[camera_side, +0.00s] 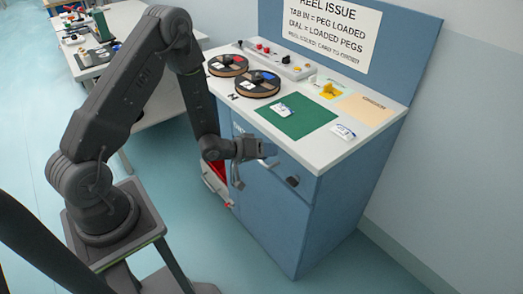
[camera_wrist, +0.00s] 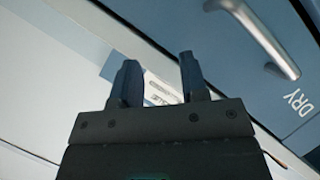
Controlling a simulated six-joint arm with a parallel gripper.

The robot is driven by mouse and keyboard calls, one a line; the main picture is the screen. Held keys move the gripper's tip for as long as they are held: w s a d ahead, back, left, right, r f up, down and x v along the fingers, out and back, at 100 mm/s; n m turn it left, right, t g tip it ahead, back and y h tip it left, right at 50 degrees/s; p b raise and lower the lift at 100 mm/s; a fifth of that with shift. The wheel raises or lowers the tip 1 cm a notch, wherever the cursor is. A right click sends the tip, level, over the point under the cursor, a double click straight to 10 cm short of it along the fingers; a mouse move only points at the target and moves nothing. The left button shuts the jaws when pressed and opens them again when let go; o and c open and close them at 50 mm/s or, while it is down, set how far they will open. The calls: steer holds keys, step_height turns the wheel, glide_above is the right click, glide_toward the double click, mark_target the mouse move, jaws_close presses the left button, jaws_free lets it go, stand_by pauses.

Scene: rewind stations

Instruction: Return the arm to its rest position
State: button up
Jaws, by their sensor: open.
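My gripper (camera_side: 262,148) is in front of the blue cabinet (camera_side: 277,215), below the front edge of its white top. In the wrist view my gripper (camera_wrist: 158,80) has its two dark fingers apart with nothing between them. Behind the fingers is a pale surface with a small printed label (camera_wrist: 163,90), too blurred to read. A silver handle (camera_wrist: 262,38) on a blue front marked "DRY" is at the upper right of the wrist view. My arm is bent, with its elbow high and its forearm reaching down to the cabinet front.
A red-lined drawer or bin (camera_side: 216,180) stands out low beside my gripper. The cabinet top holds two reels (camera_side: 228,65) (camera_side: 258,84), a green mat (camera_side: 296,122), a yellow item (camera_side: 330,91) and a small white packet (camera_side: 343,132). A white table (camera_side: 160,100) stands behind my arm. Floor at the front is clear.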

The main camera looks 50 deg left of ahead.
step_height(320, 180, up, 18)
steer(key=s+m+g+y, duration=0.3)
steer(key=y, duration=0.2)
steer(key=s+d+r+m+g, duration=0.1)
steer(key=s+d+r, duration=0.1)
steer(key=s, duration=0.5)
steer(key=s+d+r+m+g, duration=0.1)
steer(key=s+d+r, duration=0.1)
steer(key=s+r, duration=0.2)
steer(key=s+d+r+m+g+h, duration=0.1)
steer(key=s+r+g, duration=0.1)
steer(key=s, duration=0.7)
steer(key=shift+s+d+r+m, duration=0.3)
steer(key=shift+d+r, duration=0.1)
steer(key=shift+r, duration=0.45)
